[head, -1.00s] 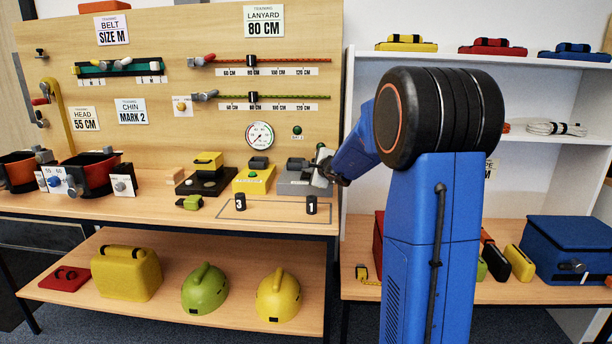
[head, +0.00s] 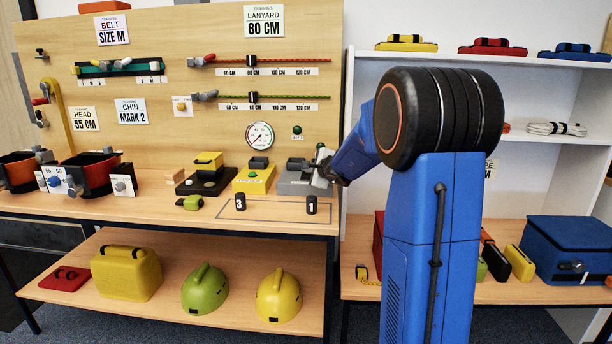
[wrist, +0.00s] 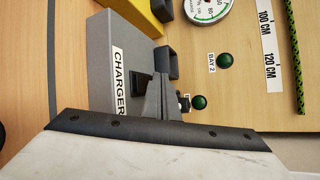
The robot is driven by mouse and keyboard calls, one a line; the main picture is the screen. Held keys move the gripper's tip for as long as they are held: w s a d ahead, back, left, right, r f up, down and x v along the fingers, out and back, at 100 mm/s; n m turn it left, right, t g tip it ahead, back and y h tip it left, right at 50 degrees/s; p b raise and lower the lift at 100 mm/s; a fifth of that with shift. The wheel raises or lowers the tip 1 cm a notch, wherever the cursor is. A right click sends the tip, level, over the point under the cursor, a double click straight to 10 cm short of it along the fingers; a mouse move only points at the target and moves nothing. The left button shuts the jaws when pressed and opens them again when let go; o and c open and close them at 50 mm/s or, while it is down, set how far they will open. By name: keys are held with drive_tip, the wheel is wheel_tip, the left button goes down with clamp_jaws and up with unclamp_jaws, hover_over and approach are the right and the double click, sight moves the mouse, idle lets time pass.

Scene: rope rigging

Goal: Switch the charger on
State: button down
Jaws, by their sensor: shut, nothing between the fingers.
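The charger is a grey box (wrist: 103,62) with a white CHARGER label (wrist: 118,80), seen turned sideways in the wrist view. In the head view the charger (head: 290,188) stands at the right end of the bench, partly behind my gripper. My gripper (wrist: 163,80) is shut and empty, its fingertips over the charger's top next to a black rocker-like part (wrist: 141,86). Whether the fingertips touch it, I cannot tell. A dark green lamp labelled BAY 2 (wrist: 226,60) and another green lamp (wrist: 199,102) are on the board behind.
A yellow box (head: 254,180) stands left of the charger, with a dial gauge (head: 260,135) above it. A white shelf (head: 560,138) is to the right.

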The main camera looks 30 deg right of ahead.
drive_tip(key=shift+w+d+f, duration=0.2)
drive_tip(key=shift+w+f, duration=0.1)
drive_tip(key=shift+f, duration=0.35)
idle(0.7)
drive_tip(key=shift+r, duration=0.1)
drive_tip(key=shift+s+a+r, duration=0.2)
drive_tip(key=shift+s+r, duration=0.15)
drive_tip(key=shift+r, duration=0.2)
idle(0.3)
drive_tip(key=shift+s+a+r, duration=0.25)
drive_tip(key=shift+s+r, duration=0.1)
drive_tip(key=shift+r, duration=0.35)
drive_tip(key=shift+s+a+r, duration=0.25)
drive_tip(key=shift+s+r, duration=0.1)
drive_tip(key=shift+r, duration=0.4)
drive_tip(key=shift+s+a+r, duration=0.25)
drive_tip(key=shift+s+r, duration=0.1)
drive_tip(key=shift+r, duration=0.35)
